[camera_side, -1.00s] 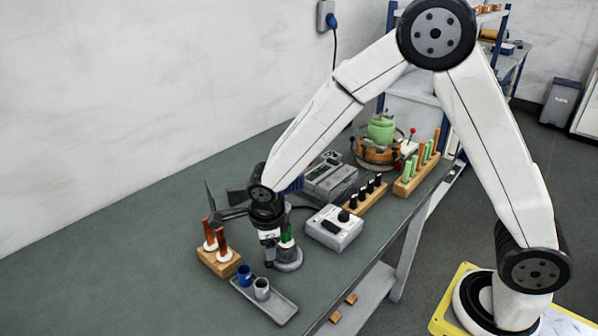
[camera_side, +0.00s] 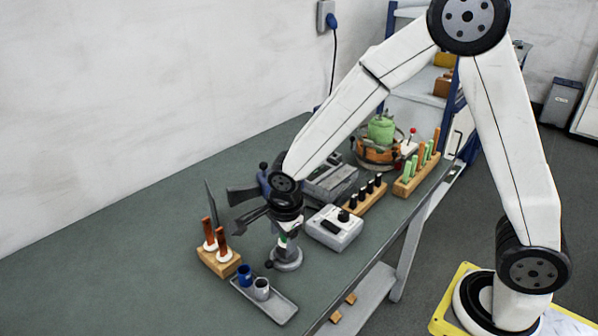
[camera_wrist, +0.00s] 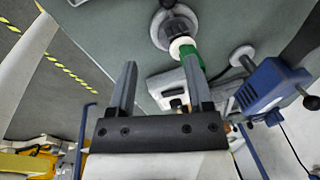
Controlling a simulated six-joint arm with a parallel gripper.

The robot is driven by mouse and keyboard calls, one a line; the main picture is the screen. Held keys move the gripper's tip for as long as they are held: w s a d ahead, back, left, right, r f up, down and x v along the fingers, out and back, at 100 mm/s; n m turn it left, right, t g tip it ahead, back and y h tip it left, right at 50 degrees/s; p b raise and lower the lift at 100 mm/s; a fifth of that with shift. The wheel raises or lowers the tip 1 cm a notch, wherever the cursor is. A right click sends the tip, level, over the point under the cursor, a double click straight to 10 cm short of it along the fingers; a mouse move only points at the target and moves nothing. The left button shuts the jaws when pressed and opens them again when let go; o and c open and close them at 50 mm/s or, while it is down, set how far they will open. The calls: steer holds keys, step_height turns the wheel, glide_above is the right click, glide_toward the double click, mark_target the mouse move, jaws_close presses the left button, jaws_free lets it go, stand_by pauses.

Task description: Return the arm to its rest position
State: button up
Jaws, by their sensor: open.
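My gripper (camera_side: 235,211) is low over the bench in the side view, its dark fingers pointing left beside the wooden block with copper rolls. In the wrist view its two fingers (camera_wrist: 160,64) stand apart, with no object held between them. A round grey stand (camera_side: 287,262) is just below my black wrist. A green roll with a pale end is on this stand in the wrist view (camera_wrist: 188,52). In the side view my wrist hides most of that roll.
Near the fingers are a block of copper rolls (camera_side: 219,262) and a grey tray (camera_side: 275,303) with two cups. A grey control box (camera_side: 334,228), blocks of rods and a green pot (camera_side: 381,128) stand to the right. The bench's left part is clear.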

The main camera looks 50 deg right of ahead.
steer(key=s+d+r+n, duration=0.1)
steer(key=s+d+n, duration=0.2)
steer(key=n, duration=0.7)
steer(key=s+d+r+n, duration=0.2)
steer(key=s+d+n, duration=0.2)
steer(key=s+n, duration=0.4)
steer(key=shift+s+d+r+n+t+y, duration=0.2)
steer(key=shift+n+t+y, duration=0.2)
steer(key=shift+n, duration=0.7)
